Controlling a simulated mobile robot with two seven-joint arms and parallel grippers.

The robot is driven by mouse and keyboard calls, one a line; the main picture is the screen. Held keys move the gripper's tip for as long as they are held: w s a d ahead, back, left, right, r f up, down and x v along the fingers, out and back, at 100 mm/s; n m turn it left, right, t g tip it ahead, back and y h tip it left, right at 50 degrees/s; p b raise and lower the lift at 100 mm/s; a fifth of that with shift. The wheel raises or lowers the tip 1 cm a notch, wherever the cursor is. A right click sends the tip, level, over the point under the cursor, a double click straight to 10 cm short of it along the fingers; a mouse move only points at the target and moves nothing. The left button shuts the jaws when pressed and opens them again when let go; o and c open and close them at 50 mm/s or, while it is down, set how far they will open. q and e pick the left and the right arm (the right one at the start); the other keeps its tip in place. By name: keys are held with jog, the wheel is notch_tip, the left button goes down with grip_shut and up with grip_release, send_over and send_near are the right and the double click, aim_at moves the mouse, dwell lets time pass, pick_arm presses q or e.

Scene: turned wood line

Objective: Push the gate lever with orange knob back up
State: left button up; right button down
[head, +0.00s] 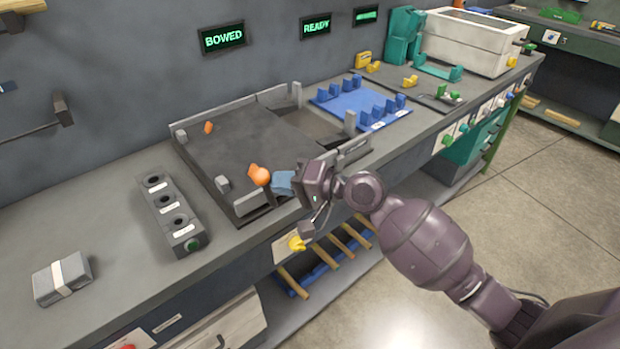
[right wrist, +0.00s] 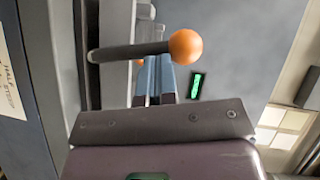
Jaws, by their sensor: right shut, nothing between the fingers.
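The gate lever's round orange knob (head: 259,175) is at the front edge of the dark tray-like fixture in the head view. In the right wrist view the orange knob (right wrist: 186,47) sits on the end of a dark rod (right wrist: 130,51), which crosses the picture almost level. My right gripper (head: 283,183) has blue-grey fingers, shut and empty, just right of the knob. In the right wrist view its fingers (right wrist: 155,82) lie just below the rod and knob; I cannot tell whether they touch. My left gripper is not in view.
The fixture (head: 240,150) has low grey walls and a smaller orange piece (head: 208,127) at its back. A grey block with several round sockets (head: 165,203) stands left of it. A blue rack (head: 362,104) is on the right. A wrapped grey bundle (head: 62,278) lies at front left.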

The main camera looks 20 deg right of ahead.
aim_at(265, 191)
pick_arm(q)
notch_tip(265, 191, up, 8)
jog(key=p, duration=0.7)
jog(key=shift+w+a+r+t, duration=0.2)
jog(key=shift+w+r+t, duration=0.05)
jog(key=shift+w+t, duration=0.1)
pick_arm(e)
jog(key=shift+s+a+f+n+h, duration=0.1)
jog(key=shift+s+a+n+h, duration=0.2)
jog(key=shift+a+n+h, duration=0.45)
jog(key=shift+s+a+n+h, duration=0.25)
jog(key=shift+a+n+h, duration=0.3)
jog(key=shift+a, duration=0.4)
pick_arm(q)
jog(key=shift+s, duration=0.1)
